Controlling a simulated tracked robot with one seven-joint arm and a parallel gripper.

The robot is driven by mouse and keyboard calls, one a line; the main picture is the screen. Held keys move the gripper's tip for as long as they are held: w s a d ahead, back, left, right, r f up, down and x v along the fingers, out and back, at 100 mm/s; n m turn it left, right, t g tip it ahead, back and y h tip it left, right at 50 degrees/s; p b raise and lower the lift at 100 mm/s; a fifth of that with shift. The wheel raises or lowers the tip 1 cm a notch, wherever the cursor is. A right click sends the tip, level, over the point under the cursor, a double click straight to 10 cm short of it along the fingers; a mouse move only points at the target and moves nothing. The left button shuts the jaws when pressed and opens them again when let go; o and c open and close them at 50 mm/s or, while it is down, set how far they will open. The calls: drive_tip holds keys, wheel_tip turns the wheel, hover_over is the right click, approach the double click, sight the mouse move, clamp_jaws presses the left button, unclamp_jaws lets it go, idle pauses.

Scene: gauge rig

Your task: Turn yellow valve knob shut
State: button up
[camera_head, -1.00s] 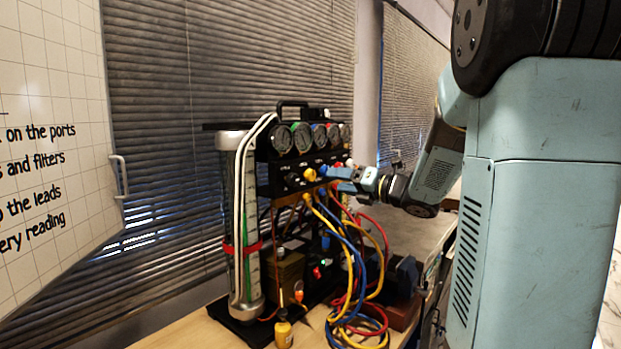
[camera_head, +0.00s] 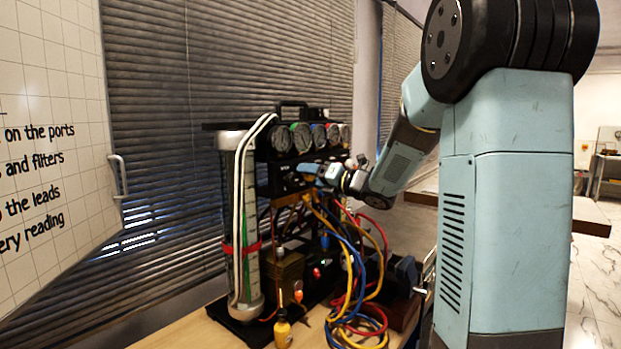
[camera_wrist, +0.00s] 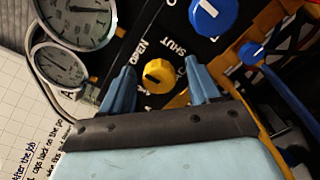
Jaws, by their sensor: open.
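The yellow valve knob (camera_wrist: 158,76) shows in the wrist view on the black panel (camera_wrist: 150,45), with a dark slot mark on its face and the words "OPEN" and "SHUT" printed near it. My gripper (camera_wrist: 160,82) is open, with one blue finger on each side of the knob and a gap visible on both sides. How deep the fingertips reach cannot be told. In the head view my gripper (camera_head: 310,169) is at the rig's panel below the gauges, and it hides the yellow knob there.
Round gauges (camera_head: 302,137) line the top of the rig. A blue knob (camera_wrist: 212,14) and a blue hose fitting (camera_wrist: 254,52) sit close to my gripper. Yellow, blue and red hoses (camera_head: 352,290) hang below. A clear column (camera_head: 240,220) stands at the left.

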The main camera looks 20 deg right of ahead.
drive_tip(key=c, duration=1)
drive_tip(key=shift+a, duration=0.15)
drive_tip(key=shift+c, duration=0.2)
drive_tip(key=shift+f, duration=0.1)
drive_tip(key=m, duration=0.9)
drive_tip(key=shift+m, duration=0.3)
drive_tip(key=m, duration=0.4)
drive_tip(key=shift+d+f, duration=0.1)
drive_tip(key=shift+d, duration=0.1)
drive_tip(key=shift+f+m, duration=0.1)
drive_tip(key=shift+m, duration=2)
drive_tip(key=shift+a, duration=0.1)
